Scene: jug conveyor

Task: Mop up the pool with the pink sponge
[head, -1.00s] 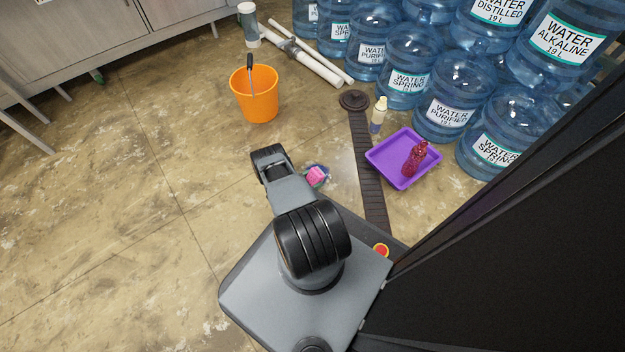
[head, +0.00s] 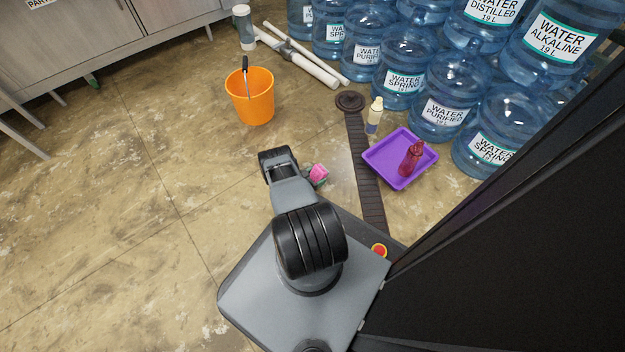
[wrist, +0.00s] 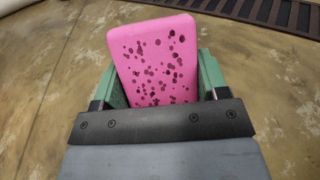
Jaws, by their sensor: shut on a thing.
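The pink sponge (head: 319,171) is in my gripper (head: 317,182), just right of my arm in the head view. In the wrist view the sponge (wrist: 155,60) stands out between the green fingers of my gripper (wrist: 160,80). Its broad pink face carries many dark spots. The fingers are shut on its two sides. I cannot tell its height above the floor.
A dark drain channel (head: 365,170) runs right of the sponge. A purple tray (head: 380,165) holds a red bottle (head: 411,158). The left floor is clear.

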